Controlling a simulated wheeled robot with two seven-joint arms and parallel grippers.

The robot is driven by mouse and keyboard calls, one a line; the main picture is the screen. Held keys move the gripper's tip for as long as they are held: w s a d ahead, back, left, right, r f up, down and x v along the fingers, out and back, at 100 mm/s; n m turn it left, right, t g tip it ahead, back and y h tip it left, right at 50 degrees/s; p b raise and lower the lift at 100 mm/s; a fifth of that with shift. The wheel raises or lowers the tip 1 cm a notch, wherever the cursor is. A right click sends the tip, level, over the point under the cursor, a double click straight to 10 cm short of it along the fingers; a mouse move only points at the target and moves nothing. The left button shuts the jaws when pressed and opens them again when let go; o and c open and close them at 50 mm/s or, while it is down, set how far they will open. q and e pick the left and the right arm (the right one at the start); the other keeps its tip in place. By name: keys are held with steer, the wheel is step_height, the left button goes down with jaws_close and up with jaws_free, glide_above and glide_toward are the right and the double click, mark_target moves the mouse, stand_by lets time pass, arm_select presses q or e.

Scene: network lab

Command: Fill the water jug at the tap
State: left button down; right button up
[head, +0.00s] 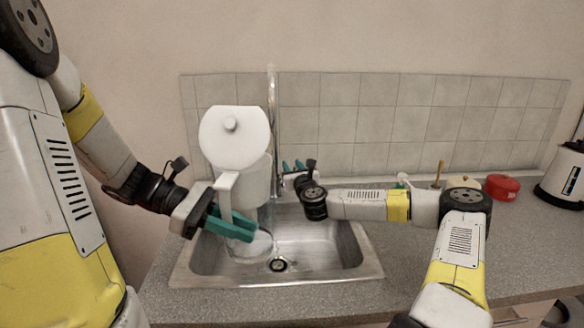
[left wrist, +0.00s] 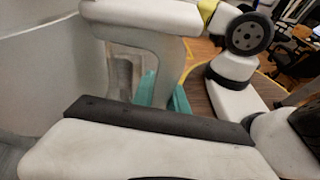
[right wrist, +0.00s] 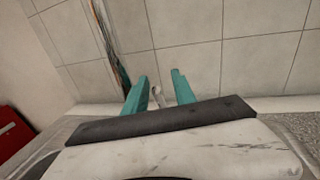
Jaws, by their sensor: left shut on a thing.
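The water jug (head: 258,182) hangs over the left part of the sink (head: 318,243), with a round white knobbed lid (head: 235,150) and a white handle (head: 225,200). My left gripper (head: 232,224) is shut on the handle; the handle also shows close up in the left wrist view (left wrist: 165,62). The tall chrome tap (head: 273,110) stands behind the jug, its spout hard to make out. My right gripper (head: 292,165) is beside the tap. In the right wrist view its fingers (right wrist: 158,92) are apart, with a small pale piece (right wrist: 157,97) between or behind them. I cannot tell whether water runs.
A tiled splashback (head: 400,120) rises behind the sink. On the counter (head: 530,235) to the right are a red pot (head: 502,187) and a white-and-black kettle (head: 565,180). The sink's right side is empty, with a drain (head: 278,265) in its floor.

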jaws_close()
stand_by(1.4)
